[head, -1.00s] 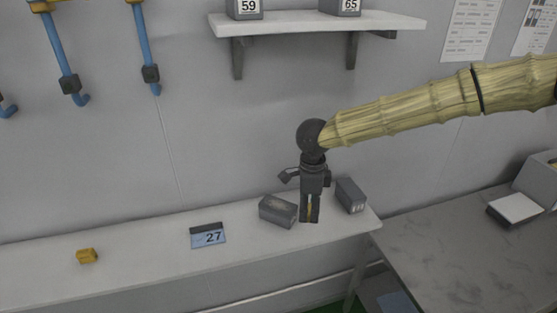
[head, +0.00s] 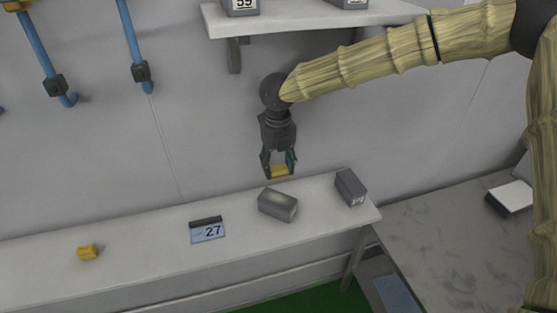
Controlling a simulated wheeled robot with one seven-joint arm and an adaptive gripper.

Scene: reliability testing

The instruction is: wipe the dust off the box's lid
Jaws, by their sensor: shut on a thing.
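My gripper (head: 279,173) is shut on a small yellow block (head: 280,171), perhaps a sponge, held between its two fingers. It hangs in the air above and a little behind a grey box (head: 278,205), apart from it. That box lies on the white bench (head: 150,247) and shows a paler patch on its top, which may be dust. A second grey box (head: 350,188) stands to the right, near the bench's right end, with a small label on its front. Which of the two is the box to be wiped, I cannot tell.
A sign marked 27 (head: 208,232) and another yellow block (head: 87,252) are on the bench to the left. A wall shelf (head: 310,22) with grey boxes is above my gripper. A grey table (head: 440,250) is at right. Blue tools hang at upper left.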

